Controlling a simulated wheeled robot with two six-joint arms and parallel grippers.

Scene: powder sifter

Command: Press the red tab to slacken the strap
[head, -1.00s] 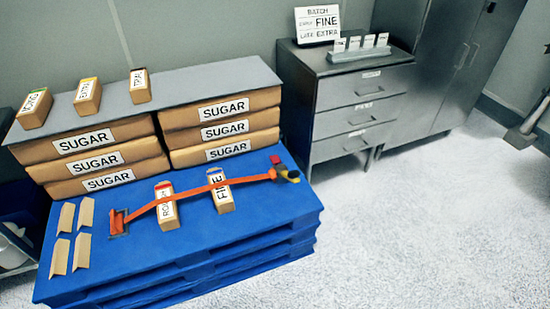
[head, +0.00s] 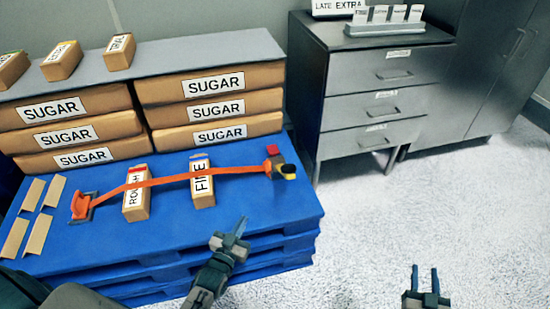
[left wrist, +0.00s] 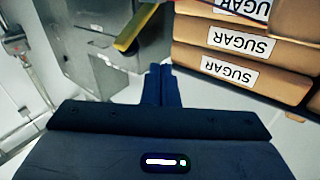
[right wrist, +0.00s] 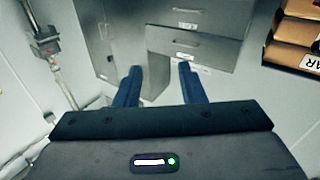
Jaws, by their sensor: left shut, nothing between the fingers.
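The red tab (head: 272,150) stands up at the right end of the orange strap (head: 165,181), beside a black buckle with a yellow end (head: 288,171). The strap runs over the ROUGH box (head: 136,205) and the FINE box (head: 203,190) to an orange-and-grey anchor (head: 81,206) on the blue pallet (head: 170,240). My left gripper (head: 241,228) is shut and empty, in front of and below the buckle in the head view. A yellow part (left wrist: 136,28) shows beyond its fingers (left wrist: 158,80) in the left wrist view. My right gripper (head: 425,268) is open and empty, right of the pallet.
SUGAR sacks (head: 212,108) are stacked behind the strap, with small boxes on a grey board (head: 190,52) on top. Cardboard corner pieces (head: 38,236) lie at the pallet's left. A grey drawer cabinet (head: 360,110) stands behind right. The floor (head: 450,205) at right is clear.

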